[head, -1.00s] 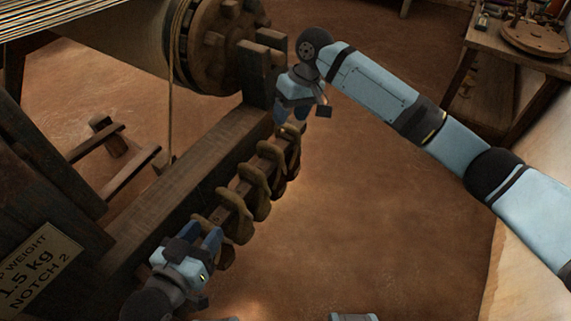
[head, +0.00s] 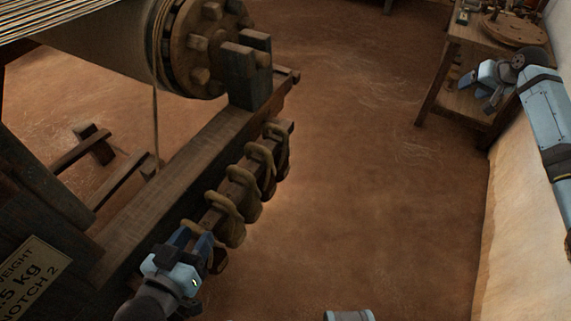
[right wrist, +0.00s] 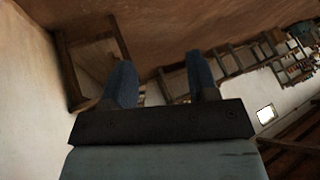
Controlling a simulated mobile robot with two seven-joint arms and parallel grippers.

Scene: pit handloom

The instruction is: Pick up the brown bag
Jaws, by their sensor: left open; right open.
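Several brown and tan bags hang by straps in a row from a wooden bar (head: 283,126) along the loom's side. One bag (head: 232,230) hangs near my left gripper, and another (head: 281,160) hangs at the far end. Their browns are close, so I cannot tell which one the task names. My left gripper (head: 194,240) is open at the near end of the row, by the nearest bag (head: 220,260), which it partly hides. I cannot tell whether they touch. My right gripper (head: 485,95) is open and empty at the upper right, far from the bags; its fingers show in the right wrist view (right wrist: 161,88).
A wooden beam (head: 185,160) of the loom runs beside the bags, with a toothed roller (head: 200,45) above. A weight sign (head: 35,280) is at lower left. A side table (head: 480,38) stands near my right gripper. The floor (head: 370,180) between is clear.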

